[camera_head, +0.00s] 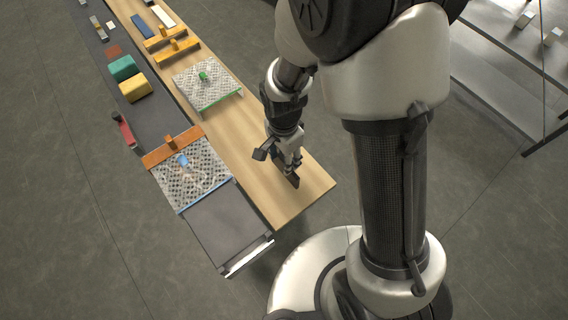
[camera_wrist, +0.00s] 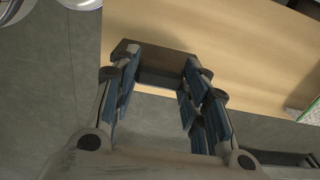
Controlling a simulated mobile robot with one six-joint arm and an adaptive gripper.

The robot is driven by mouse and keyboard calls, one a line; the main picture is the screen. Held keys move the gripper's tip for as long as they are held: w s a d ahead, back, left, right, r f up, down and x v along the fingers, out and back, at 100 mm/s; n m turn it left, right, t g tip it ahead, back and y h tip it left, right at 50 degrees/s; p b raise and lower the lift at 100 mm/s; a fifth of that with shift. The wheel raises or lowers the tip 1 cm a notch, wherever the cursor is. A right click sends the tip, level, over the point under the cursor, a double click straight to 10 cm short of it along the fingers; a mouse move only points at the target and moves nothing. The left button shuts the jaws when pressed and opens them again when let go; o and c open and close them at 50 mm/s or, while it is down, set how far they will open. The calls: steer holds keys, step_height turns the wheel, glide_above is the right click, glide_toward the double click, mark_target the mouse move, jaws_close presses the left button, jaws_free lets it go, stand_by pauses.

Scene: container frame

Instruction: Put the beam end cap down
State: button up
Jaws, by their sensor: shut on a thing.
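My gripper (camera_wrist: 160,85) is shut on the beam end cap (camera_wrist: 160,62), a dark grey-brown block gripped between the blue-padded fingers in the wrist view. In the head view my gripper (camera_head: 287,166) points down over the near right end of the wooden tabletop (camera_head: 312,187). The dark cap (camera_head: 293,181) shows at the fingertips there, close to the wood. I cannot tell whether the cap touches the surface.
Left of my gripper runs a dark conveyor (camera_head: 150,120) with a perforated plate (camera_head: 190,180) and an orange bar (camera_head: 170,148). Another perforated plate (camera_head: 205,88) with a green piece stands farther up the table. Yellow (camera_head: 135,88) and green (camera_head: 123,68) blocks lie on the conveyor.

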steer(key=shift+f+b, duration=0.6)
steer(key=shift+f, duration=1.6)
steer(key=shift+f, duration=0.25)
steer(key=o, duration=1.3)
steer(key=shift+r, duration=0.1)
steer(key=shift+c, duration=0.2)
steer(key=shift+r, duration=0.1)
step_height(320, 180, up, 12)
steer(key=p, duration=0.3)
steer(key=shift+r+p, duration=0.15)
steer(key=shift+p, duration=0.15)
steer(key=s+d+r+n+t, duration=0.2)
steer(key=s+d+r+n, duration=0.3)
steer(key=r, duration=0.5)
steer(key=s+d+r+n+t, duration=0.2)
steer(key=s+d+r+n, duration=0.4)
steer(key=s+r, duration=0.3)
step_height(320, 180, up, 2)
steer(key=shift+t, duration=0.3)
